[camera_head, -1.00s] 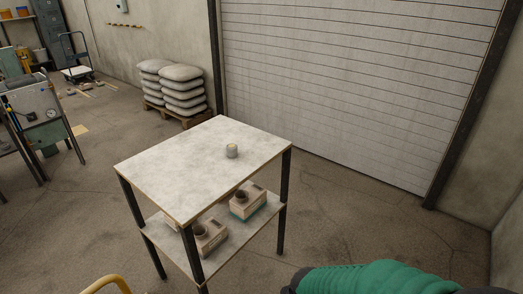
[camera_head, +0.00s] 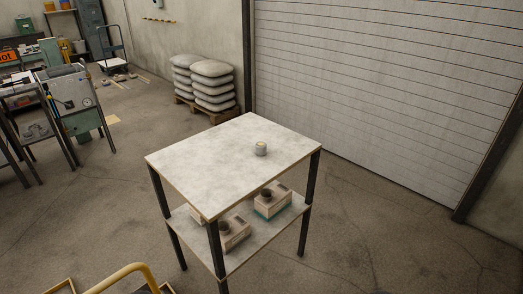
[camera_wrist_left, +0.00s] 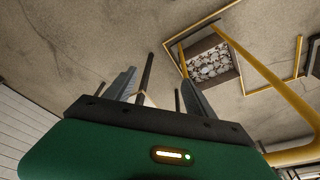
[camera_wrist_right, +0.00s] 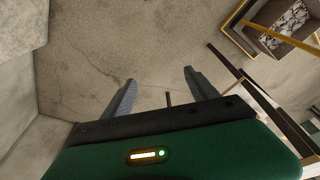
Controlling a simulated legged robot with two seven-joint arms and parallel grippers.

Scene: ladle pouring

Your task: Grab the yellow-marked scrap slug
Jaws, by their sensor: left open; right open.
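In the right wrist view my right gripper (camera_wrist_right: 157,92) is open and empty. The slug cannot be made out in either wrist view.
Boxes (camera_head: 271,200) with dark round pieces sit on the table's lower shelf. A yellow rail (camera_head: 125,275) rises at the front. Stacked sacks (camera_head: 205,80) stand on a pallet behind. A bin of scrap (camera_wrist_left: 210,62) shows in the left wrist view. Floor right of the table is clear.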

